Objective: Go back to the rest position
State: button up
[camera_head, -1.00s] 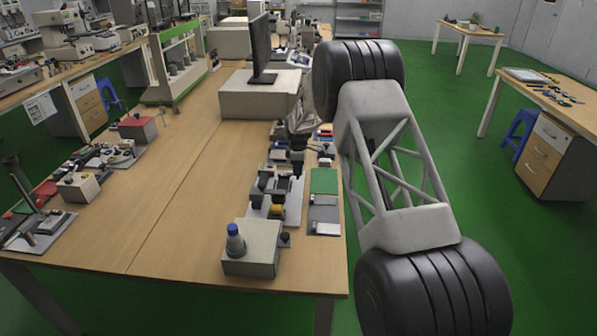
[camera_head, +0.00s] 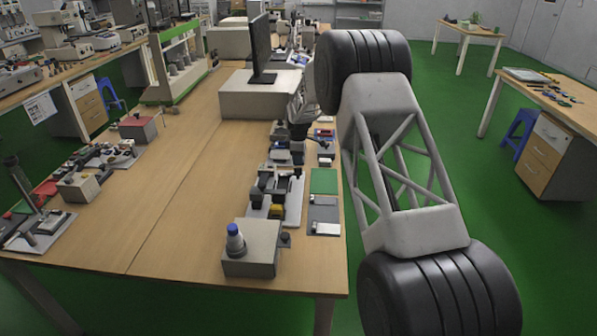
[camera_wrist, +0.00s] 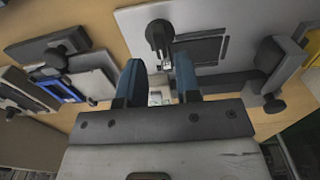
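My gripper (camera_wrist: 160,88) shows in the wrist view with two blue fingers apart. Small pale parts show in the gap between the fingers; they appear to lie beyond the fingertips, and nothing is clearly gripped. In the head view the end of my arm (camera_head: 299,126) is small and dark, above the right edge of the long wooden table (camera_head: 175,215), partly hidden behind my large arm links. Its fingers cannot be made out there.
Below the gripper in the wrist view are a light plate with a dark square (camera_wrist: 203,50), black clamps (camera_wrist: 275,65) and a blue device (camera_wrist: 58,88). The table's middle is clear.

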jog(key=shift+r, duration=0.15)
